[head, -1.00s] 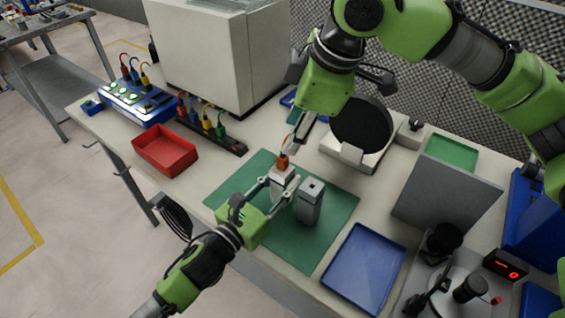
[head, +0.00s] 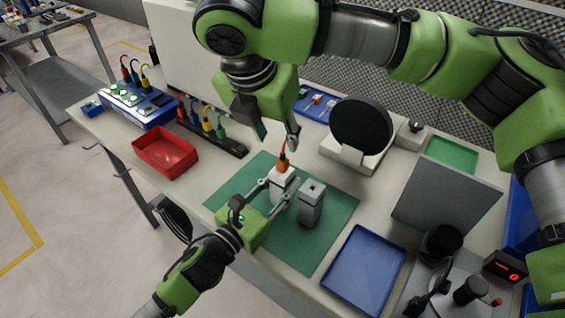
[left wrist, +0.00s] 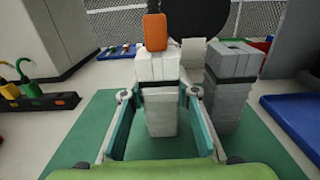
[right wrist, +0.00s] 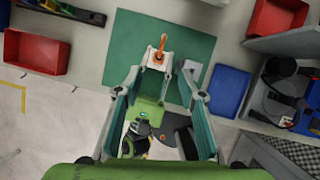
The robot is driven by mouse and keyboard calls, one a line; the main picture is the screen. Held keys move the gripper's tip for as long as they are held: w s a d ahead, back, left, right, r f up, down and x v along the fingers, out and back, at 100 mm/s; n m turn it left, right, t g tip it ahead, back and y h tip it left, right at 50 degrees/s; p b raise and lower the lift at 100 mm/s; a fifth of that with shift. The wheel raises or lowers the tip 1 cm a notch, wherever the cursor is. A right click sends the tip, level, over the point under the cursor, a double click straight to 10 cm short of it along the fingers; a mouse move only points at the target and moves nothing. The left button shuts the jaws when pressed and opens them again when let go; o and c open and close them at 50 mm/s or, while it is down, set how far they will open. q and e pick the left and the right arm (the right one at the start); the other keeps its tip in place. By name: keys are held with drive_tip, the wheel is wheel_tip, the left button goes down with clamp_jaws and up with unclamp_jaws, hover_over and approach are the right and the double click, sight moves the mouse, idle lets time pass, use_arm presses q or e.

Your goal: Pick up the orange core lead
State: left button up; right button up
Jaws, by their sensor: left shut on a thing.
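The orange core lead (head: 282,161) stands upright in the top of a white block (head: 281,183) on the green mat. In the left wrist view the orange lead (left wrist: 155,32) rises from the block's top. My left gripper (head: 276,190) is shut on the white block, one finger on each side. My right gripper (head: 277,133) is open and empty, just above the lead. In the right wrist view the lead (right wrist: 158,48) appears beyond the spread fingertips, and nothing is between them.
A second grey block (head: 311,203) stands close to the right of the held one. A red bin (head: 165,151), a rack of coloured leads (head: 212,134), a blue tray (head: 364,268) and a round black disc (head: 362,123) on a stand surround the green mat (head: 240,180).

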sight(283, 152)
drive_tip(key=x, duration=0.9)
drive_tip(key=shift+w+f, duration=0.2)
drive_tip(key=shift+w, duration=0.05)
drive_tip(key=shift+c, duration=0.4)
clamp_jaws()
